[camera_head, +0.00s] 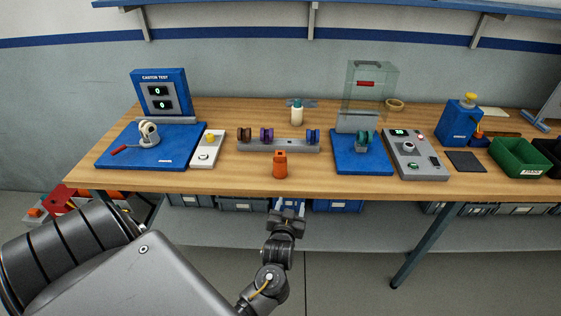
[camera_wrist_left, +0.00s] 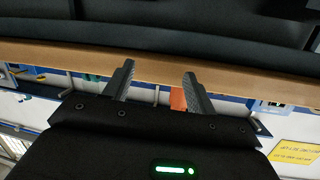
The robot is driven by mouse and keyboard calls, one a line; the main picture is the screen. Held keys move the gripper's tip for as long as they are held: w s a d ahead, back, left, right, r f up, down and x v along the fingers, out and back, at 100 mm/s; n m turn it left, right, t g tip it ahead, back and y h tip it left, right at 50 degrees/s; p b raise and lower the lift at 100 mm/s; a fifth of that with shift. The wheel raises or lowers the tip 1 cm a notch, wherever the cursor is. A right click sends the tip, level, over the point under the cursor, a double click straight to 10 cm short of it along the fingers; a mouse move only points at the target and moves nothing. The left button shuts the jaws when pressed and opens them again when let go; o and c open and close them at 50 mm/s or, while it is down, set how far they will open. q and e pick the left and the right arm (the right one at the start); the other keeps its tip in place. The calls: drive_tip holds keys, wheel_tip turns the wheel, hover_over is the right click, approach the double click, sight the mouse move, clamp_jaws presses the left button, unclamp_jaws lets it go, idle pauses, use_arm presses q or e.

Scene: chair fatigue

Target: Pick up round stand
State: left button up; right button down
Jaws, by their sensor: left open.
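A round tan ring (camera_head: 395,105), the thing here that looks most like a round stand, lies at the back of the wooden table, right of the clear box. My left gripper (camera_head: 289,207) is open and empty in front of the table's front edge, well short of the ring. The wrist view shows its two fingers apart (camera_wrist_left: 160,84), with the table edge beyond them. An orange holder (camera_head: 280,163) stands upright near the front edge, just beyond the gripper. An orange patch, probably this holder, shows near the right finger in the wrist view (camera_wrist_left: 178,99). My right gripper is not in view.
A grey rack (camera_head: 270,146) with coloured wheels stands behind the orange holder. The clear box (camera_head: 372,85) and a blue test base (camera_head: 345,163) are to its right, beside a grey control box (camera_head: 417,160).

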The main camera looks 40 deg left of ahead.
sight(280, 159)
use_arm(q)
drive_tip(key=a+r+n+y, duration=0.3)
drive_tip(key=a+r, duration=0.1)
drive_tip(key=r, duration=0.7)
drive_tip(key=p+x, duration=0.1)
drive_tip(key=x, duration=0.3)
drive_tip(key=shift+s+a+r+p, duration=0.1)
drive_tip(key=shift+r+p, duration=0.1)
drive_tip(key=shift+p, duration=0.2)
drive_tip(key=shift+w+a+f, duration=0.1)
drive_tip(key=shift+w+a, duration=0.2)
drive_tip(key=shift+w, duration=0.05)
drive_tip(key=shift+w+a+p, duration=0.15)
drive_tip(key=shift+w+p, duration=0.05)
drive_tip(key=shift+p, duration=0.1)
drive_tip(key=p+x, duration=0.1)
drive_tip(key=x, duration=0.3)
drive_tip(key=shift+w+a+p, duration=0.2)
drive_tip(key=shift+a+p, duration=0.15)
drive_tip(key=shift+c, duration=0.8)
clamp_jaws()
